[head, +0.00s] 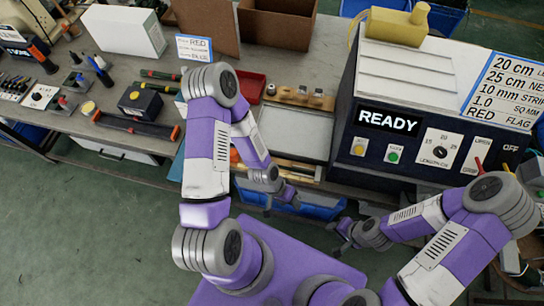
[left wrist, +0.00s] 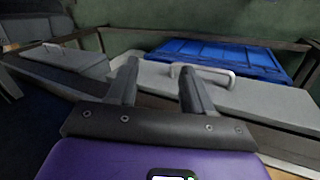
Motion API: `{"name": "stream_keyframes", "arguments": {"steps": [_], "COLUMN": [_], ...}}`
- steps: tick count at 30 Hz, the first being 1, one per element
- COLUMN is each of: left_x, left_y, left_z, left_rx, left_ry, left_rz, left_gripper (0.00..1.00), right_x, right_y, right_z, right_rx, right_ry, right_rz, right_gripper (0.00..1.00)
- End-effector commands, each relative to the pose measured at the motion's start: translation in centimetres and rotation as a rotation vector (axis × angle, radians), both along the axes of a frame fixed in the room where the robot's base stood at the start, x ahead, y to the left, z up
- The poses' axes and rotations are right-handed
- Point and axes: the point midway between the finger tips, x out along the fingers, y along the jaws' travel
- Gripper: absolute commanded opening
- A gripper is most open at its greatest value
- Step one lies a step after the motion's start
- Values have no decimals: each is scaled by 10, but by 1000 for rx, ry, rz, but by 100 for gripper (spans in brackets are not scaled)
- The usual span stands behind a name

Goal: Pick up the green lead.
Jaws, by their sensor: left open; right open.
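I cannot make out a green lead for certain in either view. Dark, green-marked slender items (head: 160,82) lie on the bench left of my left arm, too small to tell what they are. My left gripper (head: 288,197) is low in front of the bench's front edge. In the left wrist view its two dark fingers (left wrist: 158,78) stand apart with nothing between them. My right gripper (head: 342,238) is in front of the bench below the dark machine, open, with nothing seen in it.
The dark machine (head: 375,150) with a READY display fills the bench's right side. A red tray (head: 250,86), a white box (head: 124,30) and a cardboard box (head: 277,24) stand on the bench. A blue bin (head: 310,206) is under the front edge. Green floor is clear at lower left.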

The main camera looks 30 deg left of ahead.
Motion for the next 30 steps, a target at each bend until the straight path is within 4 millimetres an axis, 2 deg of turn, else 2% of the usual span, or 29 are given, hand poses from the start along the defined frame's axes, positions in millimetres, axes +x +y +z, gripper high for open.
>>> {"name": "stream_keyframes", "arguments": {"steps": [1,5,9,12,15,18,20,30], "left_x": [14,45,69,79,83,85,86,87], "left_y": [6,31,77,115,144,159,161,145], "left_z": [24,67,89,104,114,117,113,72], "left_rx": [-27,-59,-11,52,103,131,136,134], "left_ry": [-60,-258,-435,-520,-560,-576,-579,-579], "left_rz": [-88,-419,-750,-956,-1108,-1191,-1214,-1220], "left_gripper": [51,51,51,51,51,51,51,51], "right_x": [0,0,0,0,0,0,0,0], "right_y": [0,-1,0,0,0,0,0,0], "right_z": [19,49,59,68,74,75,74,65], "right_rx": [0,-1,-1,-1,-1,0,0,0], "right_ry": [0,1,1,1,1,0,0,0], "right_rz": [-1,-1,-1,-1,-1,-1,-1,-1], "right_gripper": [43,43,43,43,43,43,43,43]}}
